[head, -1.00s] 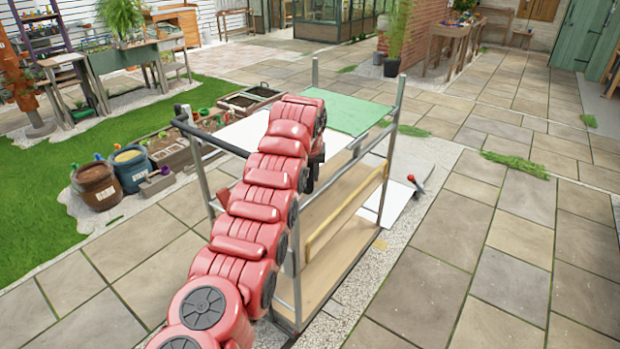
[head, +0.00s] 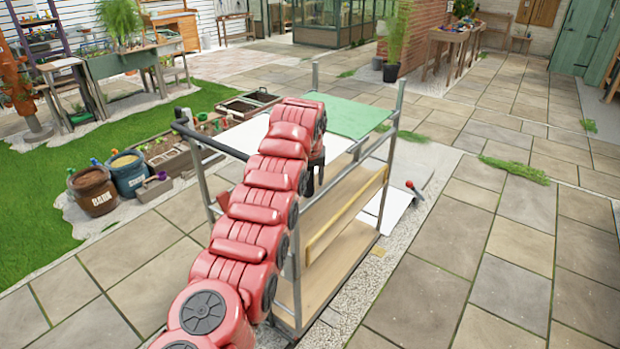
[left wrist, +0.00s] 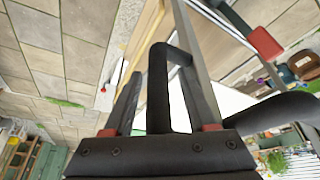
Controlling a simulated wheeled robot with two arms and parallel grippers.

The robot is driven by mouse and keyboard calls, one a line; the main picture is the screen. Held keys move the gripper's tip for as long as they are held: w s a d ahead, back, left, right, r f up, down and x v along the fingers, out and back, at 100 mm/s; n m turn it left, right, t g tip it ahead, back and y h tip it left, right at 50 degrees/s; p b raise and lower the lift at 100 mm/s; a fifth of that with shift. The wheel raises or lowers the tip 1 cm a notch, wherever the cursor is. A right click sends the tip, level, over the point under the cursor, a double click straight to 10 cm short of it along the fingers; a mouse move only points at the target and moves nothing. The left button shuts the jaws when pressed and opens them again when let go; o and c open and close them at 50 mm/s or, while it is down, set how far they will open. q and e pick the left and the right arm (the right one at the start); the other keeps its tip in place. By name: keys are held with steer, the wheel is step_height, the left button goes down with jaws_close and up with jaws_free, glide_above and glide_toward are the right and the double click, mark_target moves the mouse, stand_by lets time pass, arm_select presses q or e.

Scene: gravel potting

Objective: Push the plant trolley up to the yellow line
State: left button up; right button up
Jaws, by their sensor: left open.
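The plant trolley (head: 316,252) is a grey metal frame with a wooden lower shelf and a green panel (head: 355,117) on top. It stands upright on paving and pale gravel. My left arm reaches across its near side. My left gripper (head: 316,178) is mostly hidden by the arm in the head view. In the left wrist view the gripper (left wrist: 160,100) is open, its fingers on either side of a black bar (left wrist: 159,85), which looks like the trolley's handle. I cannot tell whether they touch it. No clear yellow line shows. My right gripper is not in view.
Two tubs, one brown (head: 93,192) and one blue (head: 129,176), stand left of the trolley beside planting beds. A red-tipped lever (head: 410,185) is just right of it. Open paving lies to the right. A brick wall (head: 408,45) stands beyond.

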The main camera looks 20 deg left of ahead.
arm_select(q)
steer(key=shift+r, duration=0.1)
steer(key=shift+s+r, duration=0.1)
steer(key=shift+r, duration=0.15)
steer(key=v, duration=1.6)
steer(key=shift+s+r, duration=0.15)
steer(key=shift+r, duration=0.15)
steer(key=shift+f, duration=0.1)
